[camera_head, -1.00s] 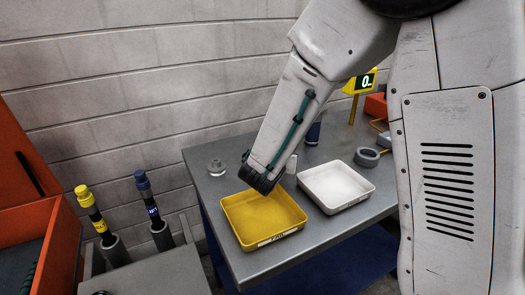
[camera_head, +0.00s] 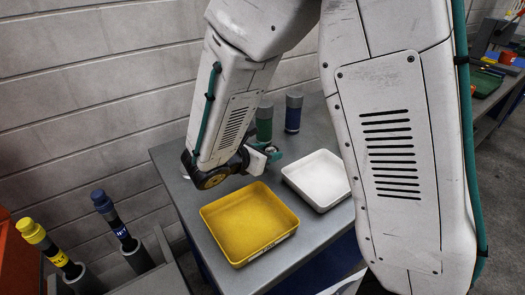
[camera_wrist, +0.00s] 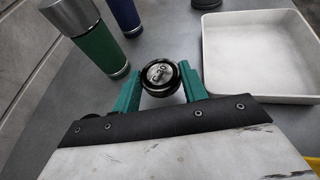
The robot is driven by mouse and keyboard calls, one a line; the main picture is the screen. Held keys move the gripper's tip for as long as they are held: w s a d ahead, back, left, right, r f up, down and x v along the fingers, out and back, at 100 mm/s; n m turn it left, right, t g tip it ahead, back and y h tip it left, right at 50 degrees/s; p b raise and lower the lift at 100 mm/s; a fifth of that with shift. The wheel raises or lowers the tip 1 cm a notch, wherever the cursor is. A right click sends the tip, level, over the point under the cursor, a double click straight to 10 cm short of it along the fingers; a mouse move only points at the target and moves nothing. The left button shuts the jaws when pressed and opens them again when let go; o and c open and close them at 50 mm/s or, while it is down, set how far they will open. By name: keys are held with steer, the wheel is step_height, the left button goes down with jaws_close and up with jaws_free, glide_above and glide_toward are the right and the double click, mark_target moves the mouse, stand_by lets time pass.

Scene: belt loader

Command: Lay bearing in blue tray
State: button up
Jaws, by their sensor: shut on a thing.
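My gripper (camera_wrist: 160,72) is shut on a round, dark-rimmed part with a lettered metallic face, which I take as the bearing (camera_wrist: 161,77). Its teal fingers clasp it from both sides. In the head view the gripper (camera_head: 271,154) is over the grey bench, behind the yellow tray and left of the white tray; the bearing is not clear there. The yellow tray (camera_head: 206,221) and the white tray (camera_head: 318,203) look empty. The white tray also shows in the wrist view (camera_wrist: 262,97). No blue tray shows in these frames.
A green cylinder (camera_head: 264,122) and a dark blue cylinder (camera_head: 293,112) stand behind my gripper. Yellow-topped (camera_head: 47,245) and blue-topped (camera_head: 116,222) tools stand in holders at the left. Another bench (camera_head: 497,85) with objects is at far right.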

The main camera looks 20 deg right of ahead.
steer(key=w, duration=0.1)
steer(key=w+d, duration=0.1)
steer(key=w, duration=0.3)
steer(key=shift+d+f, duration=0.25)
steer(key=shift+f, duration=1.75)
steer(key=shift+f, duration=0.15)
steer(key=o, duration=1)
steer(key=shift+o, duration=0.2)
